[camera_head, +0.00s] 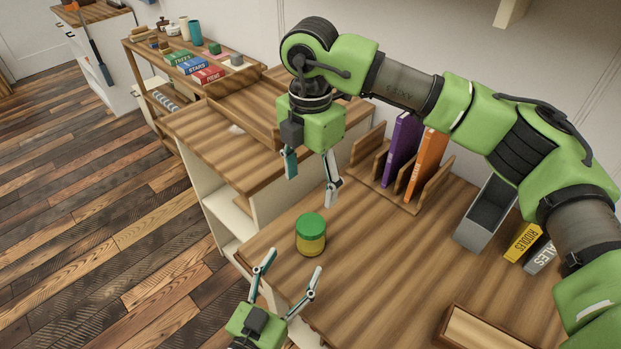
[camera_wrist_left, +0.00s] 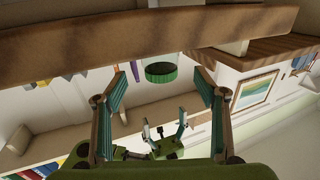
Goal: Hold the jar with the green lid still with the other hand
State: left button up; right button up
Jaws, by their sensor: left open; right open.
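The jar with the green lid (camera_head: 311,236) stands upright on the wooden table, near its left edge. Its body is yellow. My left gripper (camera_head: 293,264) is open just in front of the jar, its two fingers pointing toward it and apart from it. In the left wrist view, the green lid (camera_wrist_left: 161,74) shows between the tips of the spread fingers. My right gripper (camera_head: 311,189) is open and empty above and behind the jar, fingers pointing down. It also appears in the left wrist view (camera_wrist_left: 167,132).
A wooden rack (camera_head: 378,183) with a purple book (camera_head: 402,148) and an orange book (camera_head: 427,160) stands behind the jar to the right. A grey bin (camera_head: 484,222), yellow book (camera_head: 522,243) and wooden tray (camera_head: 487,335) lie farther right. The table right of the jar is clear.

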pick_arm(q)
jog(key=shift+v, duration=1.9)
